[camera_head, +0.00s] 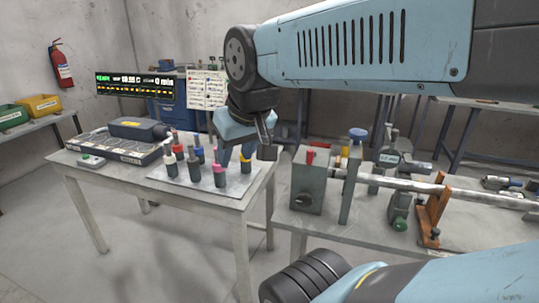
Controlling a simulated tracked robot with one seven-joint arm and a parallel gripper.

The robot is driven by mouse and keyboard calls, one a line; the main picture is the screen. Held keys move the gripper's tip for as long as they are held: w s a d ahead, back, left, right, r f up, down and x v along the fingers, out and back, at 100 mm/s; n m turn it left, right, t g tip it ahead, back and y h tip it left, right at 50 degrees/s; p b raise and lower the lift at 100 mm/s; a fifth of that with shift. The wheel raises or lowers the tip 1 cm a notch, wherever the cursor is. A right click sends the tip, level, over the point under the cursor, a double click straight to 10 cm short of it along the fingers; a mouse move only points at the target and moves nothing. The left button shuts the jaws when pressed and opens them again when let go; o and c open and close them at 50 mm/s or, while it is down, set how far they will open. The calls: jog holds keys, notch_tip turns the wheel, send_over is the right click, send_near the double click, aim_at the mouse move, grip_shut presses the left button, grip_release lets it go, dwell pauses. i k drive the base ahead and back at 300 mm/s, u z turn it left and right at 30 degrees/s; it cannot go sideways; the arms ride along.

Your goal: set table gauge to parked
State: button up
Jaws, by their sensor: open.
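My gripper (246,152) is open and points down near the right side of the left table, by the bottle tray (165,178). It is left of the gauge and apart from it. No held object shows between its fingers.
Several capped bottles (194,165) stand on the tray. A grey box (308,182) with a dark knob, a blue-topped post (357,135), a green-knobbed part (400,212) and an orange bracket (433,210) crowd the shaft. The right table's front strip (340,230) is partly clear.

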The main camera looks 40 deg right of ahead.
aim_at(389, 157)
jog(key=u, duration=0.5)
jog(key=k, duration=0.45)
jog(key=u, duration=0.55)
jog(key=i, duration=0.75)
jog(key=z, duration=2.4)
jog(key=i, duration=0.6)
